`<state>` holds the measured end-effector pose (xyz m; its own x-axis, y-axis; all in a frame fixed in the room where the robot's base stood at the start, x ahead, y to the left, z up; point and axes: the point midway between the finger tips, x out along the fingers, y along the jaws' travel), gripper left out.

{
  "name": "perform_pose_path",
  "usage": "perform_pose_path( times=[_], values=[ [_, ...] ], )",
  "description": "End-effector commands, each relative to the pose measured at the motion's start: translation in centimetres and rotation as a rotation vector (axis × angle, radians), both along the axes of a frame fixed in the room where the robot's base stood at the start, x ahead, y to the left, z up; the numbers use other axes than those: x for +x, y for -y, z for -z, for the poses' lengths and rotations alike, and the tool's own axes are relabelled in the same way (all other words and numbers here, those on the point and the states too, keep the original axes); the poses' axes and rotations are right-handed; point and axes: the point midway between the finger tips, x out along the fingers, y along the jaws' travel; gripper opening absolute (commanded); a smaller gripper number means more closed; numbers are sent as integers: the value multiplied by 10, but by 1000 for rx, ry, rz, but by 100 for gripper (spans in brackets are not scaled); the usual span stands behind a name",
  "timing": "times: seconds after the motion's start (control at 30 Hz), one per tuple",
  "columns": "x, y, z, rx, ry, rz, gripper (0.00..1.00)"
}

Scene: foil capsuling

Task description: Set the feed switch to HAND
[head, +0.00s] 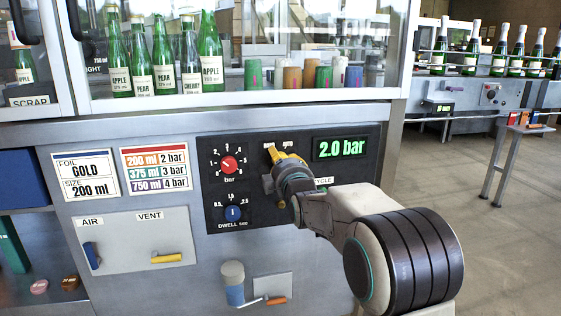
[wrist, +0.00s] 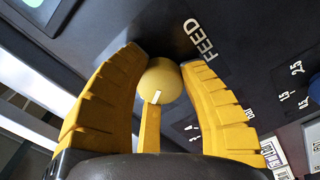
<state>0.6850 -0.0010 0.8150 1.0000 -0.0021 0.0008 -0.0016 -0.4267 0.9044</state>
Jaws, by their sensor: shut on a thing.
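The feed switch is a rounded yellow knob (wrist: 160,82) with a narrow bar and a white mark. It sits beside the FEED label (wrist: 194,40) in the wrist view. My gripper (wrist: 163,62) has its two yellow fingers shut on the knob, one on each side. In the head view my gripper (head: 277,157) is against the dark control panel (head: 258,215), left of the green 2.0 bar display (head: 341,148), and hides the switch. Small position labels (head: 279,146) show above it but are too small to read. I cannot tell which position the switch points to.
A red bar dial (head: 229,165) and a blue dwell dial (head: 233,213) are close on the left. Below are AIR and VENT levers (head: 166,258) and an orange-tipped handle (head: 275,300). Glass doors with bottles (head: 160,60) are above. Open floor (head: 500,240) lies right.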

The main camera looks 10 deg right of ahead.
Motion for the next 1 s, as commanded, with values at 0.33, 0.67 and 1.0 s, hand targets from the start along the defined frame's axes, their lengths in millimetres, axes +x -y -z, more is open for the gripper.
perform_pose_path(
  times=[0.33, 0.67, 1.0],
  values=[
    [0, 2, 2, -98, -6, 3, 6],
    [0, 2, 2, -110, -5, 3, 6],
    [0, 2, 1, -108, -3, 3, 56]
  ],
)
